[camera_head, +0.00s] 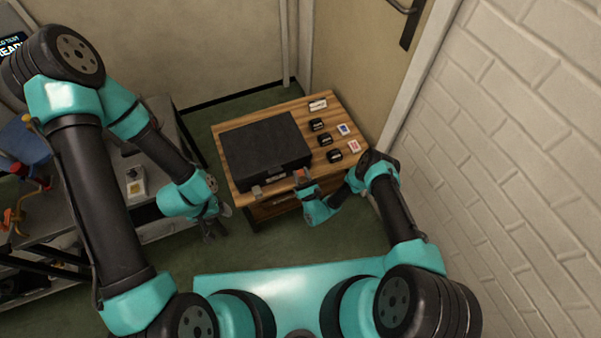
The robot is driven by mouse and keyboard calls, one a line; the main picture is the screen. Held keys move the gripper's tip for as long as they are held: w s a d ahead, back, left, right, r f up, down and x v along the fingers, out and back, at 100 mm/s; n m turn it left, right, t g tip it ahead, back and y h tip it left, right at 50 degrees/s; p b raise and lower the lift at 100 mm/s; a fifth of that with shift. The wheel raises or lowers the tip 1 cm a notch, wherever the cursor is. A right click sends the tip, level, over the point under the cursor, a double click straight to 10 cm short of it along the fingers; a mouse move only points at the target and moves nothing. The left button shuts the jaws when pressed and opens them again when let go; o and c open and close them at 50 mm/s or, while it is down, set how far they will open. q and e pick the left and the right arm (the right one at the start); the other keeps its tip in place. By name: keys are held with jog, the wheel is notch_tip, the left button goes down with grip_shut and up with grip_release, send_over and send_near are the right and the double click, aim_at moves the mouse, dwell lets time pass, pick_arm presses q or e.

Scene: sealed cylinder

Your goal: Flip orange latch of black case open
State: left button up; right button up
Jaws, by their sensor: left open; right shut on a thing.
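The black case (262,146) lies closed on a wooden cabinet top. Its front side, facing me, has a pale latch (257,190) near the left and an orange latch (300,175) near the right. My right gripper (302,182) is at the orange latch at the case's front right corner and is shut on it; its fingers are small and partly hide the latch. My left gripper (216,230) is open and empty, hanging left of the cabinet and apart from the case.
The wooden cabinet (328,118) also carries several small black items and cards right of the case. A grey bench (120,205) with objects stands on the left. A brick wall (510,130) and a door (375,60) bound the right and back. Green floor is free between bench and cabinet.

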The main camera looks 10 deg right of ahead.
jog(key=o, duration=0.9)
jog(key=shift+o, duration=0.2)
jog(key=v, duration=1.2)
